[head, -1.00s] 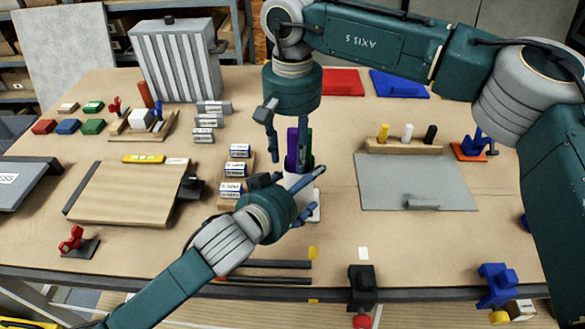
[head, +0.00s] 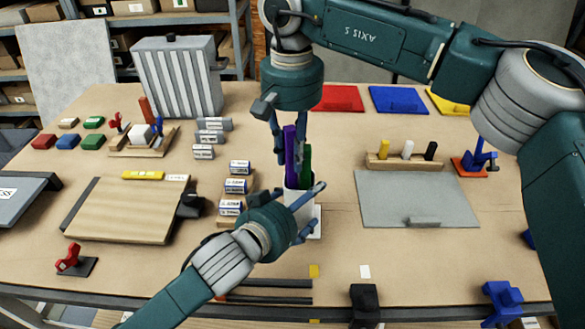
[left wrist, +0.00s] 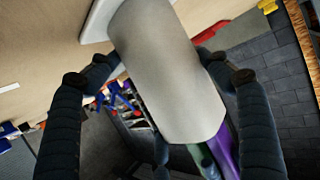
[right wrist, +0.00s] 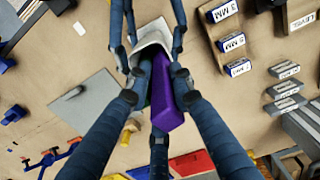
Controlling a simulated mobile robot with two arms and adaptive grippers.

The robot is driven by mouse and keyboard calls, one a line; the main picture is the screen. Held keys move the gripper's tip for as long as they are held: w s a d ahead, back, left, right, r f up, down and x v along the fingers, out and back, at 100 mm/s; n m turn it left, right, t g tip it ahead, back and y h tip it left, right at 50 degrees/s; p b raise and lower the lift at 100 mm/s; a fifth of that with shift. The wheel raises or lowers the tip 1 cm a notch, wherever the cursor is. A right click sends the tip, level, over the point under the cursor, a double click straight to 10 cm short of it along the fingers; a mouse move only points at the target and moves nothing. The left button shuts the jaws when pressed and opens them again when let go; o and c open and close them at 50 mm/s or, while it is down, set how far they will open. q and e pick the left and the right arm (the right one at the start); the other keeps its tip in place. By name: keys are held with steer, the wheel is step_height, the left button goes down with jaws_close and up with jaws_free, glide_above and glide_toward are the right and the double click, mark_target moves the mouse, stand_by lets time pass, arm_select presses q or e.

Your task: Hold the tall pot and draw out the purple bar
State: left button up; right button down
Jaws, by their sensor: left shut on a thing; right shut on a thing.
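The tall pot (head: 294,199) is a white cylinder standing on a pale base near the middle of the table. My left gripper (head: 312,208) is shut around its side; the left wrist view shows the pot (left wrist: 165,70) between the fingers. The purple bar (head: 291,145) stands up out of the pot, its lower end hidden inside. My right gripper (head: 288,150) comes from above and is shut on the purple bar, which also shows between its fingers in the right wrist view (right wrist: 167,100). A green bar (head: 306,160) stands beside it in the pot.
Labelled blocks (head: 235,186) on a wooden rack stand just left of the pot. A grey plate (head: 415,195) and a peg holder (head: 400,162) lie to the right. A wooden board (head: 125,210) lies left. Clamps line the front edge.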

arm_select(q)
steer(key=shift+s+f, duration=0.15)
steer(key=shift+f, duration=0.2)
arm_select(e)
step_height(320, 180, up, 14)
steer(key=shift+s+r, duration=0.15)
steer(key=shift+r, duration=0.1)
steer(key=s+d, duration=0.6)
steer(key=s, duration=0.6)
steer(key=shift+s, duration=0.3)
stand_by(0.8)
arm_select(q)
steer(key=o, duration=1.3)
steer(key=shift+o, duration=0.2)
steer(key=shift+r, duration=0.1)
arm_select(e)
steer(key=shift+w, duration=0.1)
arm_select(q)
steer(key=shift+r, duration=0.1)
steer(key=v, duration=0.7)
